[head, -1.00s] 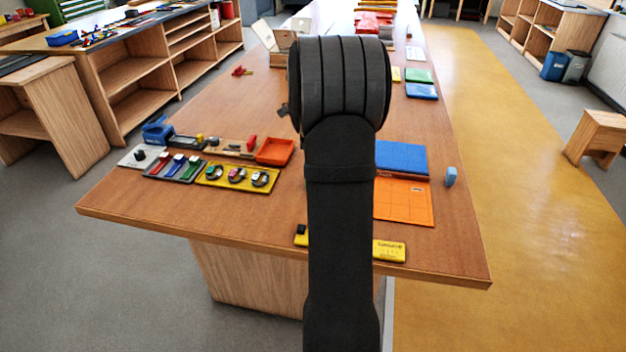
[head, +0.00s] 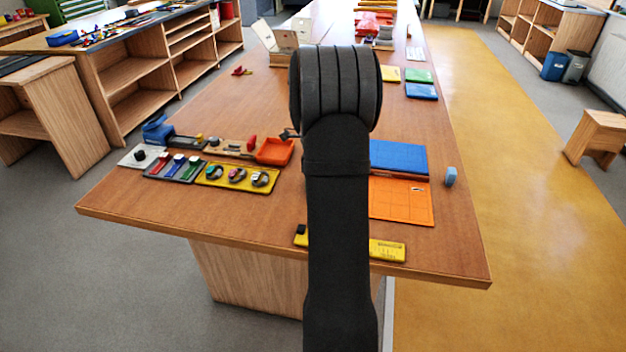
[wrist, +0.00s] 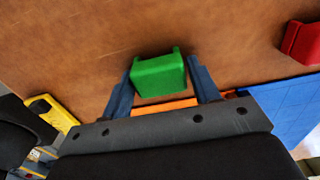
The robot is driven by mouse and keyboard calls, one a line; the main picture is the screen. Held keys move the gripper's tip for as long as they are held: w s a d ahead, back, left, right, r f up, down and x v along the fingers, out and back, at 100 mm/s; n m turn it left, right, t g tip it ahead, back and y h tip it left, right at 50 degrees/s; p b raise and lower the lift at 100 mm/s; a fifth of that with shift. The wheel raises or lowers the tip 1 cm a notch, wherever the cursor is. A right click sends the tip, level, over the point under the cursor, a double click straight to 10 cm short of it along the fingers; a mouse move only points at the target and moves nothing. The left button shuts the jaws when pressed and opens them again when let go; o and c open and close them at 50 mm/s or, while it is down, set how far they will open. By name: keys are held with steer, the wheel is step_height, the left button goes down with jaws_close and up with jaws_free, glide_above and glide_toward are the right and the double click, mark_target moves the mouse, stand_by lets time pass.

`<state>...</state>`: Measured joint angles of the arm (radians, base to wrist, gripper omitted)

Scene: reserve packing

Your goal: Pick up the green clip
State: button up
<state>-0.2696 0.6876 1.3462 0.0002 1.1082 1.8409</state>
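The green clip (wrist: 159,76) shows in the wrist view as a blocky green piece just beyond and between my fingertips. My gripper (wrist: 160,70) has its two dark blue-grey fingers apart, one on each side of the clip. A narrow gap seems to show at each side; firm contact is not visible. Whether the clip rests on the table cannot be told. In the head view my own arm hides the clip and the fingers.
A red piece (wrist: 302,43) lies on the wooden table (head: 150,205). A yellow watch tray (head: 212,182) and orange tray (head: 274,152) stand left.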

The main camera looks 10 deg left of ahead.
steer(key=c, duration=0.5)
steer(key=shift+o, duration=0.2)
steer(key=shift+r, duration=0.55)
steer(key=r, duration=0.2)
steer(key=d+r, duration=0.1)
steer(key=shift+s+r, duration=0.1)
steer(key=shift+r, duration=0.25)
steer(key=s+d+r, duration=0.3)
steer(key=d+r, duration=0.3)
steer(key=d, duration=0.4)
steer(key=shift+d+r, duration=0.15)
